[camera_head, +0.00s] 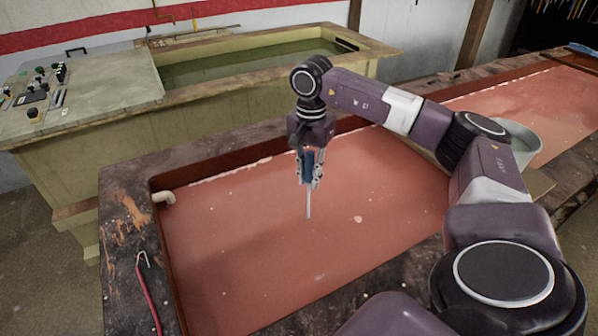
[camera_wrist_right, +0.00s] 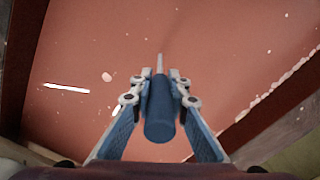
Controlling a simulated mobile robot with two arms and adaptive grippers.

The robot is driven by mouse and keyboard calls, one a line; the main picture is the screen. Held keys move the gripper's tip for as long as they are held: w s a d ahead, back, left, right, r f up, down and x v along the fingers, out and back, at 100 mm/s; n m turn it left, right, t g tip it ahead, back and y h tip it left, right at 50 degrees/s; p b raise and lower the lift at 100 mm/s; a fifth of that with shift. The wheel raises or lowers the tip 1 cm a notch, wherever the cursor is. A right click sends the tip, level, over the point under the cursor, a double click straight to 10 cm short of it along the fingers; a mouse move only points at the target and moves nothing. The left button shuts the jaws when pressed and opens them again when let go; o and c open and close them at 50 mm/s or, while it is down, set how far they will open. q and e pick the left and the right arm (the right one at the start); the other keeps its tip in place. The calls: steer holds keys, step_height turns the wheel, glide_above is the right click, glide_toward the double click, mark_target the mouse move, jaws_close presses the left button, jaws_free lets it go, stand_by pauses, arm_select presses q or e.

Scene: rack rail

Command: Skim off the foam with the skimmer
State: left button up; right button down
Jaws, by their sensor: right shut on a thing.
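My right gripper (camera_head: 311,182) is shut on the blue handle of the skimmer (camera_head: 308,203), above the red liquid in the vat (camera_head: 133,183). The skimmer's thin pale shaft points down toward the liquid. Its lower end cannot be made out, and I cannot tell whether it is in the liquid. In the right wrist view the blue handle (camera_wrist_right: 159,112) sits between the fingers. Pale foam (camera_head: 230,172) lines the vat's far edge, and a small foam patch (camera_head: 358,219) floats right of the shaft. The right wrist view shows foam (camera_wrist_right: 285,82) along one edge. My left gripper is out of view.
A grey bucket (camera_head: 524,148) stands at the right, partly behind my arm. A red-handled tool (camera_head: 149,295) lies on the vat's left rim. A pale pipe (camera_head: 164,197) enters at the left wall. Another vat (camera_head: 110,125) with greenish liquid stands behind.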

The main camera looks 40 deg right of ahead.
steer(key=shift+s+d, duration=0.45)
steer(key=shift+d, duration=0.3)
steer(key=shift+s+d, duration=0.45)
steer(key=shift+d, duration=0.25)
steer(key=s+d+b, duration=0.2)
steer(key=s+d, duration=0.3)
steer(key=d, duration=0.1)
steer(key=shift+s+d, duration=0.3)
steer(key=shift+d, duration=0.05)
steer(key=shift+r, duration=0.15)
step_height(320, 180, up, 14)
steer(key=p, duration=1.2)
stand_by(2.9)
